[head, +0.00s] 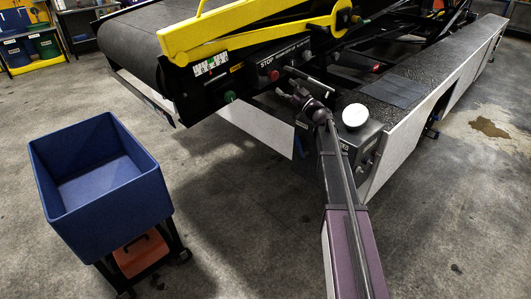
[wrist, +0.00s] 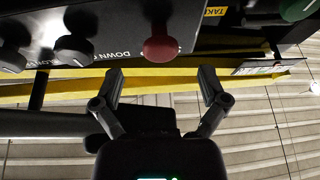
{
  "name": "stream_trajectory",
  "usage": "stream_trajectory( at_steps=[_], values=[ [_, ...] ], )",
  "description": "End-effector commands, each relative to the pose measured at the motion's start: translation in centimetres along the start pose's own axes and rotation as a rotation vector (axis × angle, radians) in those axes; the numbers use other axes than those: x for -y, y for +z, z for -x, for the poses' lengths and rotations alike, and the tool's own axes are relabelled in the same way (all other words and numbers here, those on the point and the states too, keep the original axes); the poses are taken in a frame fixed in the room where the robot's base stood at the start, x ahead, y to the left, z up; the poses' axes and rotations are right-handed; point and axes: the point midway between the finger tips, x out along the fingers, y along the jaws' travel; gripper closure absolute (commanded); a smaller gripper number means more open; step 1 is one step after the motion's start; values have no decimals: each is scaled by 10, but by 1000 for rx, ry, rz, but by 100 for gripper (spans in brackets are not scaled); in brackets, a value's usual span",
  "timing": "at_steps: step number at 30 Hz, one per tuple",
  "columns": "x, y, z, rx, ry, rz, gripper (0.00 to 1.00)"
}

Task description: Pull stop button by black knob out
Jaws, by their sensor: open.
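The red stop button (wrist: 160,45) stands out from the dark control panel in the wrist view, beside a black knob (wrist: 72,50). In the head view, the red button (head: 273,76) shows small below the STOP lettering. My gripper (wrist: 160,78) is open and empty. Its two fingertips are spread left and right, slightly below the red button in the wrist picture, with no visible contact. In the head view, my gripper (head: 289,93) is close in front of the panel; its exact gap to the button is hard to tell.
A green button (head: 229,97) sits left on the panel; another red button (head: 376,68) is farther right. A yellow arm (head: 225,42) lies above. A white round lamp (head: 355,116) is near my arm. A blue bin (head: 103,200) stands left on open floor.

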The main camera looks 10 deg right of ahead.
Motion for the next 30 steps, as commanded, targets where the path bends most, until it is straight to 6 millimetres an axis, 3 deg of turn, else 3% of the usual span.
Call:
stream_trajectory(
  at_steps=[14, 30],
  values=[
    [2, 2, 70, 0, 1, 0, 7],
    [75, 7, 64, 208, -167, -146, 7]
  ],
)
